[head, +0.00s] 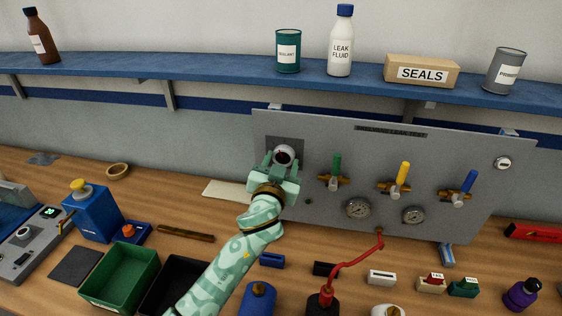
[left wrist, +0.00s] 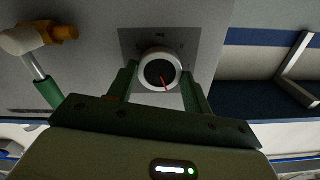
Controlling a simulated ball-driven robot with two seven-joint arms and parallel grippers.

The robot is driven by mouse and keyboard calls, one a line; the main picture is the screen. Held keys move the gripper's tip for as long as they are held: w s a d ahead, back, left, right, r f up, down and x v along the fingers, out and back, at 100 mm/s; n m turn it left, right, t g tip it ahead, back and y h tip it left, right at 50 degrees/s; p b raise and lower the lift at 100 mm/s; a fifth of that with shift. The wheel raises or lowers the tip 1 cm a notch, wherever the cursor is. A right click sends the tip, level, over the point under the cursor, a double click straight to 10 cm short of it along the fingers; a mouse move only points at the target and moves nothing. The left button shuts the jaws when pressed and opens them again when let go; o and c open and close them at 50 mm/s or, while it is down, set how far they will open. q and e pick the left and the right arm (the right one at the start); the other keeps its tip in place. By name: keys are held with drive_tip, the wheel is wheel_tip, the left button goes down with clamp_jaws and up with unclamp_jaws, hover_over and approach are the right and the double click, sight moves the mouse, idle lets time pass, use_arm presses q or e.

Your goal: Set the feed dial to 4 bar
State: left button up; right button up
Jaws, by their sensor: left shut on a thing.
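The feed dial (head: 284,154) is a round white-rimmed knob with a dark face, on a dark square plate at the upper left of the grey panel (head: 300,128). In the left wrist view the dial (left wrist: 160,72) shows a red pointer line. Its scale markings are too blurred to read. My left gripper (head: 281,165) is at the dial, with its fingers on either side of the rim, shut on it. The fingers also show in the left wrist view (left wrist: 161,82). My right gripper is not in view.
Green (head: 336,166), yellow (head: 403,172) and blue (head: 468,181) valve handles stand right of the dial. Two gauges (head: 358,208) (head: 413,215) sit below them. A blue shelf (head: 220,70) with bottles and tins runs above. A green bin (head: 120,276) stands on the bench.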

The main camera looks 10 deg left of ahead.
use_arm(q)
drive_tip(key=m+p, duration=0.1)
drive_tip(key=m, duration=0.5)
drive_tip(key=shift+m+p, duration=0.3)
drive_tip(key=shift+p, duration=0.1)
drive_tip(key=m+p, duration=0.1)
drive_tip(key=m, duration=0.5)
drive_tip(key=shift+p, duration=0.3)
drive_tip(key=shift+m, duration=0.3)
drive_tip(key=o, duration=1)
drive_tip(key=s, duration=1.6)
drive_tip(key=shift+s+b, duration=0.2)
drive_tip(key=shift+b, duration=0.2)
